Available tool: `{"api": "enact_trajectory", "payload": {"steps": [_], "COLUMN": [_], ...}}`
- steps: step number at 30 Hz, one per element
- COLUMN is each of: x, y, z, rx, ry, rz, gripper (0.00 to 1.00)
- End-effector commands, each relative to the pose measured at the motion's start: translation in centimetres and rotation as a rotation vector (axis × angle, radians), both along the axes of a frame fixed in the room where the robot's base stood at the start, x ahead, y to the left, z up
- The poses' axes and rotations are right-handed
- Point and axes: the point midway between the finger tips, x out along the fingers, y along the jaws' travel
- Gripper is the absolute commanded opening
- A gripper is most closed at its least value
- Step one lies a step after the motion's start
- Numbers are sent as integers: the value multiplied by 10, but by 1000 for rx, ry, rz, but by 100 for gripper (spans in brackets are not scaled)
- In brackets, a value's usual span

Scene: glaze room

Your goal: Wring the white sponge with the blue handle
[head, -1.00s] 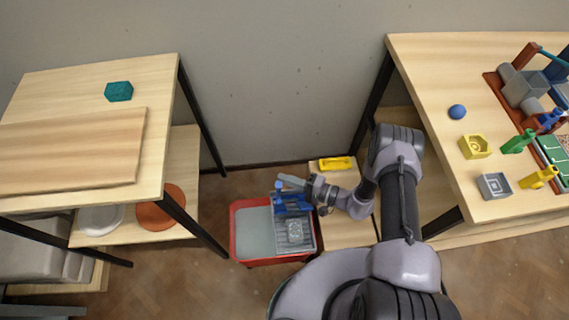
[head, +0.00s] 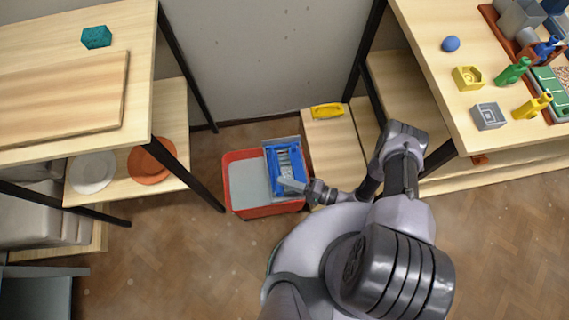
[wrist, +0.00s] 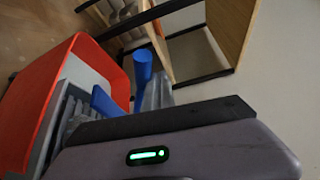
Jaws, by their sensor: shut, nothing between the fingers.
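A red bucket (head: 235,208) stands on the floor with a grey wringer at its right side. The blue handle and its press frame (head: 270,160) lie low over the wringer. In the wrist view, blue handle parts (wrist: 143,68) rise beside the red bucket (wrist: 40,95). The white sponge cannot be made out; the blue frame and my gripper cover the wringer where it lay. My gripper (head: 290,184) is shut and empty, at the near part of the blue frame. I cannot tell whether it touches the frame.
A low wooden platform right of the bucket carries a yellow item (head: 327,111). A table at right holds a blue ball (head: 451,44), a grey block (head: 488,116) and several bottles. The left shelf holds a white plate (head: 91,172) and an orange plate (head: 150,166). Floor in front is partly clear.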

Motion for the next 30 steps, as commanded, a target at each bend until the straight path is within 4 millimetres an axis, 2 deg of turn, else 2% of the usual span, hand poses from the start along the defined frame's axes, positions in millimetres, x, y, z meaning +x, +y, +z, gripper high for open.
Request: {"api": "enact_trajectory", "payload": {"steps": [3,8,30], "x": [-5,-9,-9], "y": [-1,-2,-3], "z": [-9,-14,-15], "rx": [9,15,18], "ry": [-35,-63,-73], "rz": [-1,0,0], "gripper": [0,0,0]}}
